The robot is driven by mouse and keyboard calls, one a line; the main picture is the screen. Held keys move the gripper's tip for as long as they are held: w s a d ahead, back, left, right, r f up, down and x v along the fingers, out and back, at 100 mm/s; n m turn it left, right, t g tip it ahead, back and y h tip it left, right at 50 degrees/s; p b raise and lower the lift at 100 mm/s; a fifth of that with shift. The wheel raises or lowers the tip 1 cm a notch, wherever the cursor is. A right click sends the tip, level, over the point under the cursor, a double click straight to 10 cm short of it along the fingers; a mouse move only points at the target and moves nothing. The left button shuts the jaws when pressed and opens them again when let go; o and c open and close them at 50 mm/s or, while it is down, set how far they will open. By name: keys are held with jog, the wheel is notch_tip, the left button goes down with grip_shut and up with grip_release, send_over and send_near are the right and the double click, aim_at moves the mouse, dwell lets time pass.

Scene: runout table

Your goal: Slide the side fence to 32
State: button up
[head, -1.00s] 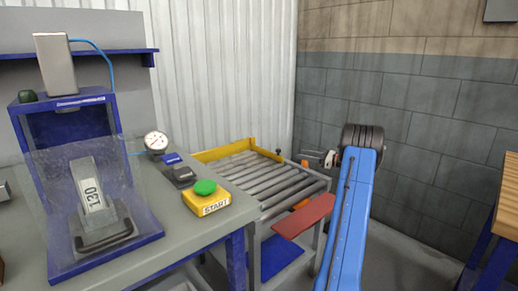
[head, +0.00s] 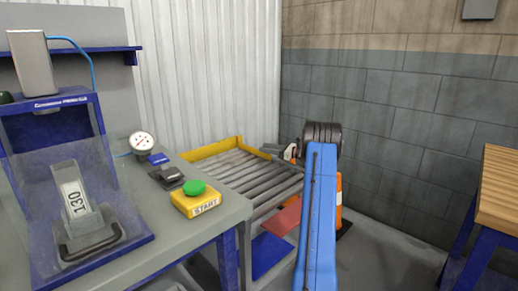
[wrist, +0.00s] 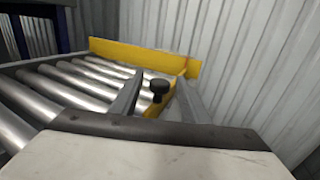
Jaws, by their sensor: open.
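The runout table's rollers (head: 235,170) stand beyond the workbench. A yellow rail (head: 208,148) runs along their back, and it also shows in the wrist view (wrist: 125,55). The yellow side fence (wrist: 153,111) with its black knob (wrist: 159,87) shows at the roller edge in the wrist view. My gripper (wrist: 160,88) is open, with one finger on each side of the knob in that view. I cannot tell whether a finger touches it. In the head view my gripper (head: 279,150) is at the table's far right corner and hides the knob. No scale number is readable.
A workbench with a green button on a yellow START box (head: 198,200) stands at the left. An orange and white cone (head: 338,192) is partly behind my arm. A wooden-topped bench (head: 495,190) is at right.

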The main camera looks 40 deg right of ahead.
jog(key=shift+x, duration=2.35)
